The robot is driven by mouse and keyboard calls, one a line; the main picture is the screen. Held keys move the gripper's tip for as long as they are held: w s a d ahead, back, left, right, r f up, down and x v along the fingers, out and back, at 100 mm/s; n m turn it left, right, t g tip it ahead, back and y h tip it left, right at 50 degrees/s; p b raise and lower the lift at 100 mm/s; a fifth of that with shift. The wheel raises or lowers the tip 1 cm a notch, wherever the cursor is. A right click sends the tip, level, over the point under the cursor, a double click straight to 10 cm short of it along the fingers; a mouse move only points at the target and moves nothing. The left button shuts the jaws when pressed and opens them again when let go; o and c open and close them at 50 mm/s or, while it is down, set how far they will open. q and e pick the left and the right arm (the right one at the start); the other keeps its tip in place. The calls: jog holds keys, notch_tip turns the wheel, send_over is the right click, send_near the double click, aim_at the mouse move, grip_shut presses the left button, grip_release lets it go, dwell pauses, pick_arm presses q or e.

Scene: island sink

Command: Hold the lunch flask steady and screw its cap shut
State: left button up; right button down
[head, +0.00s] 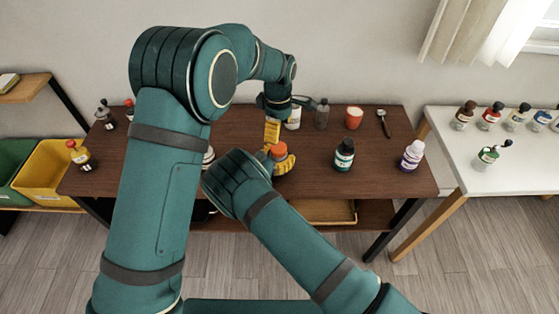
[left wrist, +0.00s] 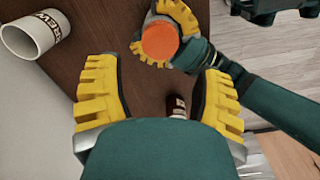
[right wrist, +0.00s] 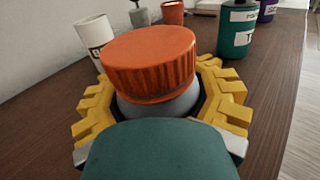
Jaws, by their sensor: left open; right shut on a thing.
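The lunch flask has a grey body (right wrist: 160,108) and a ribbed orange cap (head: 280,149). It stands upright near the middle of the brown table. The cap sits level on top in the right wrist view (right wrist: 150,65); how tight it is cannot be told. My right gripper (head: 281,165) is shut around the flask body below the cap, with yellow fingers on both sides. My left gripper (head: 271,132) is open and empty, pointing down beside the flask. In the left wrist view, the cap (left wrist: 160,41) lies beyond its fingertips, apart from them.
A white mug (left wrist: 33,36) is near the back of the brown table (head: 382,180). A grey bottle (head: 321,115), terracotta cup (head: 354,117) and spoon (head: 383,123) lie right of it. A teal bottle (head: 344,154) and white-purple bottle (head: 412,155) stand further right. Table between flask and teal bottle is clear.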

aim_at(279, 147)
pick_arm(q)
jog(key=shift+f, duration=3.9)
jog(key=c, duration=1.1)
jog(key=shift+o, duration=0.2)
